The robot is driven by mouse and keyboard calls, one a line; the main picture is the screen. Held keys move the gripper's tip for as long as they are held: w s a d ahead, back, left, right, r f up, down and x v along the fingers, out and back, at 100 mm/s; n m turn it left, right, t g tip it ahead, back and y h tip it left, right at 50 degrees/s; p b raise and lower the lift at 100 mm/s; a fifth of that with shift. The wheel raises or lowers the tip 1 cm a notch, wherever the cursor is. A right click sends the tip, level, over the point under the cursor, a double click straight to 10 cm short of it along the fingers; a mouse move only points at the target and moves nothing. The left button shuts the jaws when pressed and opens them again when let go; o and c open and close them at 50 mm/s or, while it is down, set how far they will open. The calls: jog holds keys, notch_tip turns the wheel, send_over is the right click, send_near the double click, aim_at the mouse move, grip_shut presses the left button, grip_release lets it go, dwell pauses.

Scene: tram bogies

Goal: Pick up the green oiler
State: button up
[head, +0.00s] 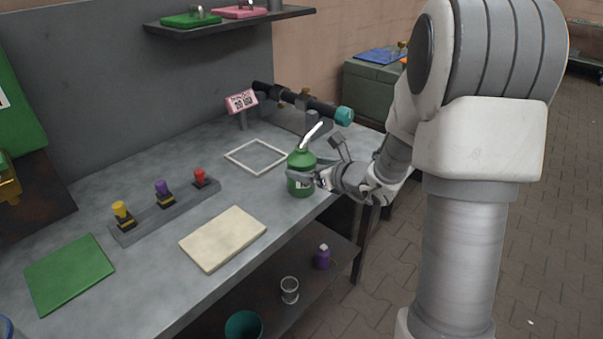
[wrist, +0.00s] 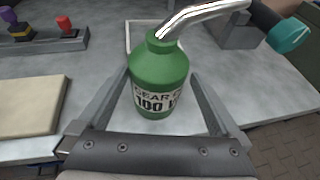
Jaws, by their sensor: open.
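The green oiler (head: 301,172) stands upright on the grey workbench near its front right edge, its silver spout pointing up and to the right. In the wrist view the oiler (wrist: 158,72) shows a white label reading "GEAR" and "100". My gripper (wrist: 160,105) is open, with one finger on each side of the oiler's body. I cannot tell whether either finger touches it. In the head view my gripper (head: 318,178) reaches in from the right at the oiler's height, and its far finger is partly hidden.
A white square frame (head: 229,155) lies behind the oiler. A black bar with a teal end (head: 344,116) is close behind and right. A cream board (head: 222,239), a rack (head: 165,213) with yellow, purple and red items, and a green mat (head: 69,273) lie to the left.

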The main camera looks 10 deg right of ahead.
jog(key=shift+b+x, duration=0.5)
jog(key=shift+x, duration=2.6)
jog(key=shift+s+a+f, duration=0.1)
jog(key=shift+s, duration=0.05)
jog(key=shift+c, duration=0.3)
jog(key=c, duration=1.4)
grip_shut()
